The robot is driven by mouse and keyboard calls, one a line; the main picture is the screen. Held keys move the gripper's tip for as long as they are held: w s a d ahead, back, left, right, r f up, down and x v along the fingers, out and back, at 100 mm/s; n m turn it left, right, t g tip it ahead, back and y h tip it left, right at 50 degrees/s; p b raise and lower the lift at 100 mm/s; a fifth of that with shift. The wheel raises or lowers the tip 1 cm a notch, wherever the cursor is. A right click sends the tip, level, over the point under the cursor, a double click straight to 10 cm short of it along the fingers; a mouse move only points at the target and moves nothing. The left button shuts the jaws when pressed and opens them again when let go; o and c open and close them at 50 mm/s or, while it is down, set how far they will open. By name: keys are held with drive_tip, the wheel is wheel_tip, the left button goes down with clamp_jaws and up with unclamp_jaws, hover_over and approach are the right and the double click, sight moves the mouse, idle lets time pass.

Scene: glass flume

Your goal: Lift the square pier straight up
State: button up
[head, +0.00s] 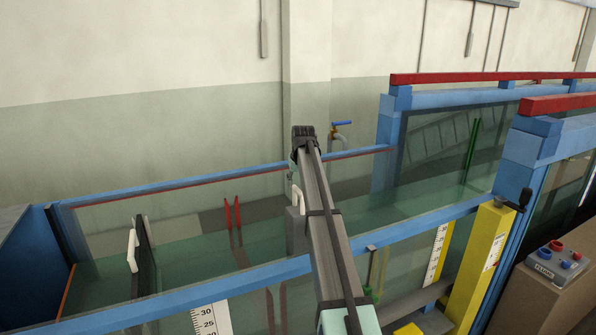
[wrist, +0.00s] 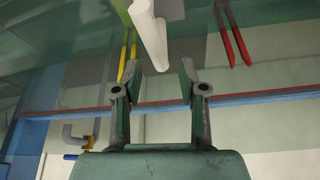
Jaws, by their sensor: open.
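The square pier is a grey block (head: 296,232) standing in the flume water, partly hidden behind my arm in the head view. A white handle (head: 298,198) rises from its top. In the wrist view the handle (wrist: 149,32) is large, with part of the grey pier (wrist: 172,9) at the top edge. My gripper (wrist: 160,68) is open, its two fingers apart, with the handle's near end in line with the gap between the fingertips. I cannot tell whether the handle lies between them in depth. The head view does not show my gripper clearly.
Red rods (head: 232,212) stand left of the pier; yellow rods (wrist: 127,55) show in the wrist view. A dark plate with a white handle (head: 133,250) stands further left. Blue rails (head: 180,187) edge the glass flume. A tap (head: 340,132) is behind.

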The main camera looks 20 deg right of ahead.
sight(295, 187)
drive_tip(key=p+x, duration=0.1)
drive_tip(key=x, duration=0.8)
drive_tip(key=shift+f+p, duration=0.2)
drive_tip(key=shift+p, duration=0.2)
clamp_jaws()
drive_tip(key=shift+r, duration=0.15)
drive_tip(key=shift+w+r, duration=0.1)
drive_tip(key=shift+r, duration=0.05)
drive_tip(key=shift+r+p, duration=0.45)
drive_tip(key=shift+r, duration=0.45)
drive_tip(key=shift+a, duration=0.1)
